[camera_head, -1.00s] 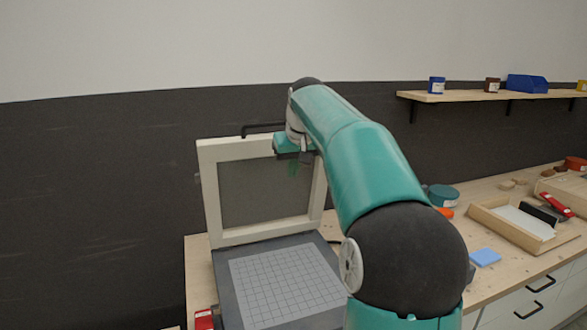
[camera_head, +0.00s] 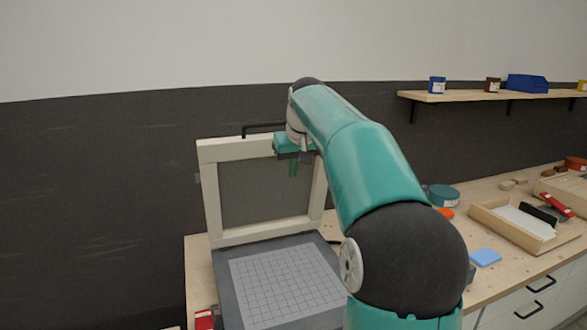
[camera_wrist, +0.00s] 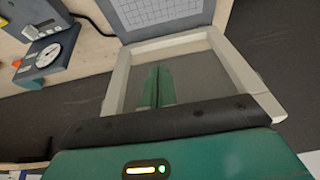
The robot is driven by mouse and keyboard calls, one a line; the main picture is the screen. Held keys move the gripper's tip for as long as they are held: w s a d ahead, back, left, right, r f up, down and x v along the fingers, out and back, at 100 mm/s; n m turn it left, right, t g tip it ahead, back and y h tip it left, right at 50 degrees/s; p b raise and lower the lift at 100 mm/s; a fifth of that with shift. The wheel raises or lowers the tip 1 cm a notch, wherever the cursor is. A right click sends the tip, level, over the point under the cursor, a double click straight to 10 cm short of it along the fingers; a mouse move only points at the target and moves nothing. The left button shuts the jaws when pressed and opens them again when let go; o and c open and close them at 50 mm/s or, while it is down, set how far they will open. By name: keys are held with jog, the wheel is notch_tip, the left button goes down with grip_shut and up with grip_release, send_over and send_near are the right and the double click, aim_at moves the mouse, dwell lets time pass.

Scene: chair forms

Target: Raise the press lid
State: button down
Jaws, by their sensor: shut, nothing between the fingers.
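The press lid (camera_head: 209,185) is a cream frame around a grey panel, standing nearly upright at the back of the press base (camera_head: 229,290). The base has a light gridded bed (camera_head: 285,280). A black handle (camera_head: 262,126) runs along the lid's top edge. My gripper (camera_head: 293,168) is in front of the upper part of the lid, fingers together and empty. In the wrist view my green fingers (camera_wrist: 157,88) show against the lid's panel (camera_wrist: 195,75). I cannot tell whether they touch it. My arm hides the lid's upper right part.
A wooden bench (camera_head: 199,268) bears the press. A grey device with a dial (camera_wrist: 45,57) stands beside the press. To the right are a wooden tray (camera_head: 490,216), a blue pad (camera_head: 485,257) and a teal round container (camera_head: 443,195). A shelf (camera_head: 470,96) hangs on the wall.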

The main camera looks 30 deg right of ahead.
jog(key=shift+r, duration=0.1)
jog(key=v, duration=1.3)
jog(key=n+t+h, duration=0.6)
jog(key=n+h, duration=0.2)
jog(key=h, duration=0.8)
send_near(234, 140)
notch_tip(234, 140, up, 3)
jog(key=shift+t+y, duration=0.3)
jog(key=shift+t, duration=0.1)
jog(key=x, duration=1)
jog(key=shift+s+d, duration=0.15)
jog(key=shift+s, duration=0.1)
jog(key=shift+s+f, duration=0.1)
jog(key=shift+f, duration=0.15)
